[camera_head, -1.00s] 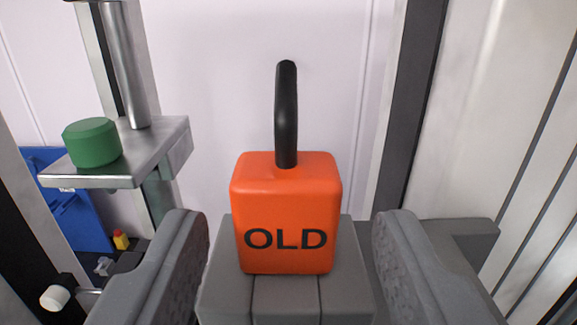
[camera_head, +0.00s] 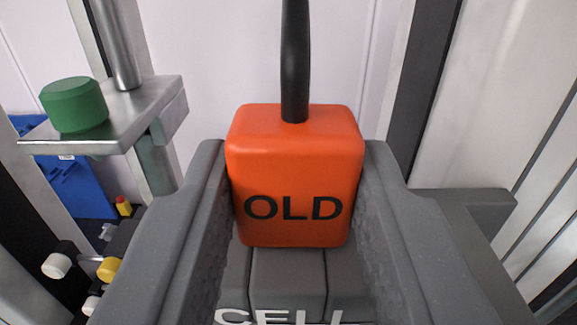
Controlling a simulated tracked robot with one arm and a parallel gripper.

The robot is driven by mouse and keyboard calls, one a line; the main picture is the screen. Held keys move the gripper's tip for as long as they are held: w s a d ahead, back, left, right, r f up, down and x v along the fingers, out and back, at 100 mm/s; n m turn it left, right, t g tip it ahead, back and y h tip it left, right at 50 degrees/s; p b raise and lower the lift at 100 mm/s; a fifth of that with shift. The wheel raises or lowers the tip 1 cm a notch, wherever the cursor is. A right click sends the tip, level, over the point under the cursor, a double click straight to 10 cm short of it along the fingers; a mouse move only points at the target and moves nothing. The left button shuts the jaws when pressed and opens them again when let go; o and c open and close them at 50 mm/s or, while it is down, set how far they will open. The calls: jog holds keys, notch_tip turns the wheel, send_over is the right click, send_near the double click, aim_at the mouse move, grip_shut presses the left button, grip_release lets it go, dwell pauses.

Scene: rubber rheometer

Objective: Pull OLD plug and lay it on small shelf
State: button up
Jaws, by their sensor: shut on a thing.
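The orange plug marked OLD (camera_head: 295,175) stands upright in the middle of the view, with a black cable (camera_head: 295,60) rising from its top. My gripper (camera_head: 296,190) is shut on it, one finger against its left side and one against its right. Below the plug is a grey block marked CELL (camera_head: 288,285); the plug's lower edge lies in front of it, and I cannot tell whether the plug is still seated. A small metal shelf (camera_head: 135,125) is at the upper left, carrying a green cylinder (camera_head: 74,104).
A metal post (camera_head: 117,45) rises from the shelf. A blue bin (camera_head: 78,190) and white and yellow knobs (camera_head: 108,269) are at the lower left. A dark upright frame (camera_head: 425,100) and a grey ledge (camera_head: 470,205) are to the right.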

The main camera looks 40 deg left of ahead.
jog(key=shift+s+r+p, duration=0.1)
jog(key=shift+r+p, duration=1.65)
jog(key=shift+r, duration=0.5)
